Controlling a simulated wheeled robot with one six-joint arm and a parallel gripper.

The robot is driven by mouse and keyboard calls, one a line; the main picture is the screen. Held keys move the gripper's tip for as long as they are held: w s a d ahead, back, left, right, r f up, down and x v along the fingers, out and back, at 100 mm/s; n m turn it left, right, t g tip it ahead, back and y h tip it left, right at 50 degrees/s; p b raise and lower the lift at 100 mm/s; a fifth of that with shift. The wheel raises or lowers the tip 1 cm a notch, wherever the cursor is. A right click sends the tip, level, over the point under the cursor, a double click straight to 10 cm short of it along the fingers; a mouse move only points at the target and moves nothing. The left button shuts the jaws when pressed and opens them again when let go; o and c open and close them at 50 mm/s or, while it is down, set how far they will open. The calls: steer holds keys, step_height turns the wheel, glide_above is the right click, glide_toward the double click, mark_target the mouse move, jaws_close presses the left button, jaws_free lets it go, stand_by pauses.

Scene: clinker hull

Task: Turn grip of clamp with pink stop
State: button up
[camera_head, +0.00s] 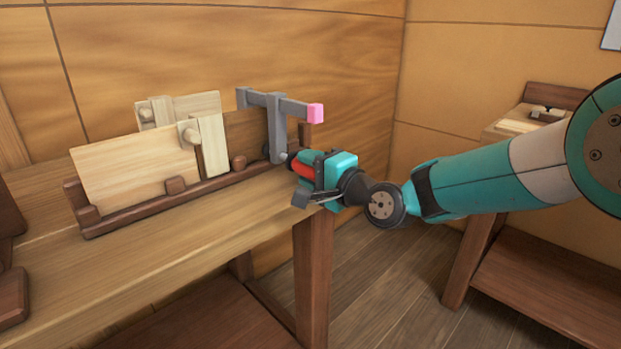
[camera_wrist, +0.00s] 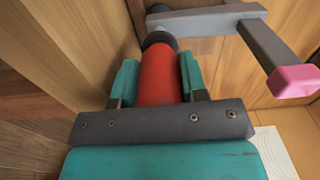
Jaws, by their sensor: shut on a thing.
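A grey bar clamp (camera_head: 277,128) with a pink stop (camera_head: 316,113) at its bar end stands at the right end of the wooden plank assembly on the bench. The pink stop also shows in the wrist view (camera_wrist: 294,81) at the right. The clamp's red grip (camera_head: 303,169) points towards my arm, and it fills the middle of the wrist view (camera_wrist: 161,75). My teal gripper (camera_head: 315,168) is shut on the red grip, with one finger on each side of it. The clamp's far jaw is partly hidden behind the planks.
Pale planks (camera_head: 130,172) stand upright in a dark wooden cradle (camera_head: 140,213) on the bench (camera_head: 215,225). A second bench (camera_head: 505,130) stands at the right. The wooden wall (camera_head: 220,50) is close behind the clamp. Floor between the benches is clear.

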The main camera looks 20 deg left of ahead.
steer(key=n+b, duration=0.2)
steer(key=n, duration=0.1)
steer(key=shift+f+n+b, duration=0.15)
steer(key=shift+n+b, duration=0.25)
steer(key=n+b, duration=0.3)
steer(key=shift+n, duration=0.3)
steer(key=n+b, duration=0.4)
steer(key=shift+n, duration=0.3)
steer(key=shift+s+r+n+b, duration=0.1)
steer(key=shift+r+n+b, duration=0.2)
steer(key=shift+n+b, duration=0.35)
steer(key=shift+n, duration=0.25)
steer(key=o, duration=0.9)
